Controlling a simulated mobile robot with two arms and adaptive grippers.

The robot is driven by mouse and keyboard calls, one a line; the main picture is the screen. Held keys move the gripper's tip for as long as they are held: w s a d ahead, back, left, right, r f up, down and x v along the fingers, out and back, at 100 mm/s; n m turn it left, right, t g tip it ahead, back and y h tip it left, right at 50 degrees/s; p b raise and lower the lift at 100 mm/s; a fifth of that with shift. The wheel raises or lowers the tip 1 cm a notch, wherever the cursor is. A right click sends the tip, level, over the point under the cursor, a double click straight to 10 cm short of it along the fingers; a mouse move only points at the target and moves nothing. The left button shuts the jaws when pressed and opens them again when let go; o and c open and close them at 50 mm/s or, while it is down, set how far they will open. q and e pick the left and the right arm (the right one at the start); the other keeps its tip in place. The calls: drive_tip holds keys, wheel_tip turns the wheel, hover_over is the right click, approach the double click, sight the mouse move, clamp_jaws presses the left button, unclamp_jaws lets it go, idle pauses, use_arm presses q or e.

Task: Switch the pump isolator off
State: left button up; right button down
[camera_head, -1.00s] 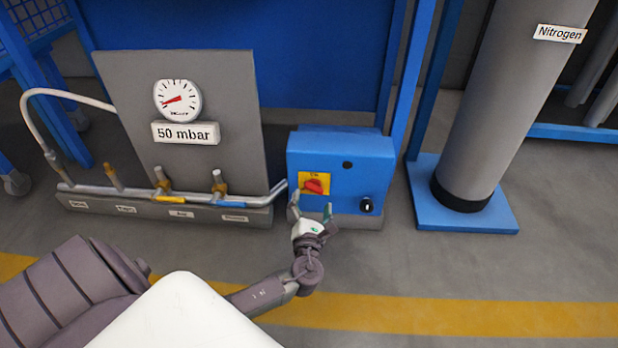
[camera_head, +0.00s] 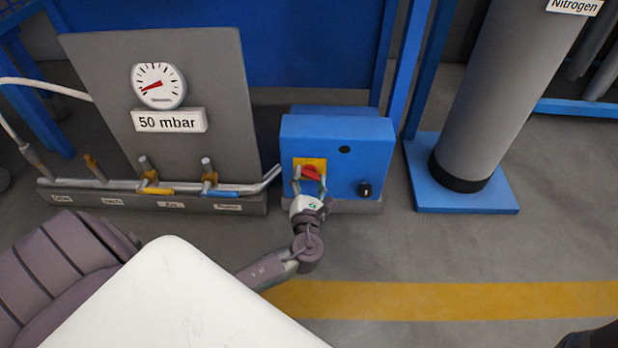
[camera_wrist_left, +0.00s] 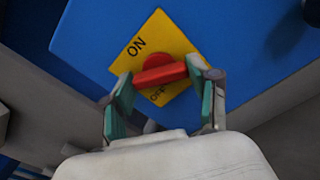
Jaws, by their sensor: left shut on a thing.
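The pump isolator is a red rotary handle (camera_head: 311,172) on a yellow plate (camera_head: 320,162), on the front of a blue box (camera_head: 337,145). In the left wrist view the red handle (camera_wrist_left: 160,74) lies crosswise, and the yellow plate (camera_wrist_left: 156,38) reads ON on one side and OFF, partly hidden, on the other. My left gripper (camera_head: 310,184) is at the handle. In the left wrist view its green-padded fingers (camera_wrist_left: 160,88) stand at the two ends of the handle, shut on it. My right gripper is not in view.
A black knob (camera_head: 365,189) sits at the box's lower right. Left of it stand a grey panel with a gauge (camera_head: 158,86) reading 50 mbar and a pipe with several valves (camera_head: 150,184). A Nitrogen cylinder (camera_head: 487,100) stands to the right. The floor in front is clear.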

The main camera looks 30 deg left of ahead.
sight(310, 141)
use_arm(q)
drive_tip(key=shift+c, duration=1.3)
drive_tip(key=shift+n, duration=0.3)
drive_tip(key=shift+n+p, duration=0.4)
drive_tip(key=shift+n, duration=2.1)
drive_tip(key=o, duration=1.2)
drive_tip(key=shift+c, duration=0.2)
wheel_tip(310, 141, up, 10)
